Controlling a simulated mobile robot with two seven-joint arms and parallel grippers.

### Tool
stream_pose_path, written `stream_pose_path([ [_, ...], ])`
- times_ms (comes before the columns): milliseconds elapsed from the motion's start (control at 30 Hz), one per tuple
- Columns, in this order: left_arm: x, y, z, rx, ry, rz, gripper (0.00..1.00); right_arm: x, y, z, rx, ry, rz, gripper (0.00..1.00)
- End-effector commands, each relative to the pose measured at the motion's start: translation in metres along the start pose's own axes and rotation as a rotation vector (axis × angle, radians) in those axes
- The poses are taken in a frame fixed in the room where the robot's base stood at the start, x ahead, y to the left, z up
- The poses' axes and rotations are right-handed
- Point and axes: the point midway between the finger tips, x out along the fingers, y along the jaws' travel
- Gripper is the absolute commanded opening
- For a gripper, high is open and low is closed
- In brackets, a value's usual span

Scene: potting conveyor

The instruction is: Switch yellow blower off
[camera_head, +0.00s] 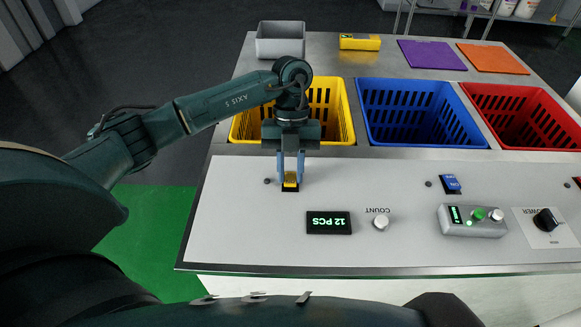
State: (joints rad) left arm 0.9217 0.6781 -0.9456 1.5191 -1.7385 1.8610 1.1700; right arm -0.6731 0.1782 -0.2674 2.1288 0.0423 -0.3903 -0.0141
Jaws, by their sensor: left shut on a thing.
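The yellow blower switch (290,179) is a small yellow rocker in a black frame on the white panel, in front of the yellow crate (343,127). My left gripper (290,176) points straight down at it, with its two blue-grey fingers shut on the rocker. The fingers partly cover the switch, and I cannot tell which way the rocker is tipped. My right gripper is not in view.
A "12 PCS" display (329,222), a count knob (380,222), a blue switch (451,184), a grey button box (470,221) and a power knob (545,220) sit on the panel. Blue (410,85) and red (515,91) crates stand behind.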

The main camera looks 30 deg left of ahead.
Motion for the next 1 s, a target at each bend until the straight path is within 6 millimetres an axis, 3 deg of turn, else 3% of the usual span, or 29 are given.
stream_pose_path([
  [267,-0.001,0.000,0.000,0.000,0.002,-0.001,0.01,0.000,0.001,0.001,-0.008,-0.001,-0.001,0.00],
  [300,-0.001,0.000,0.000,0.000,0.002,-0.001,0.27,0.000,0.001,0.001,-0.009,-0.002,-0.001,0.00],
  [533,0.000,0.000,0.000,0.000,0.001,-0.001,0.45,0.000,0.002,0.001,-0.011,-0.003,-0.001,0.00],
  [833,-0.004,0.000,0.000,0.000,0.000,-0.001,0.45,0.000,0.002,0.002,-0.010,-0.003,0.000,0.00],
  [1000,-0.027,0.000,0.001,0.000,-0.003,-0.003,0.45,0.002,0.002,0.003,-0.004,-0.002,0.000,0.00],
])
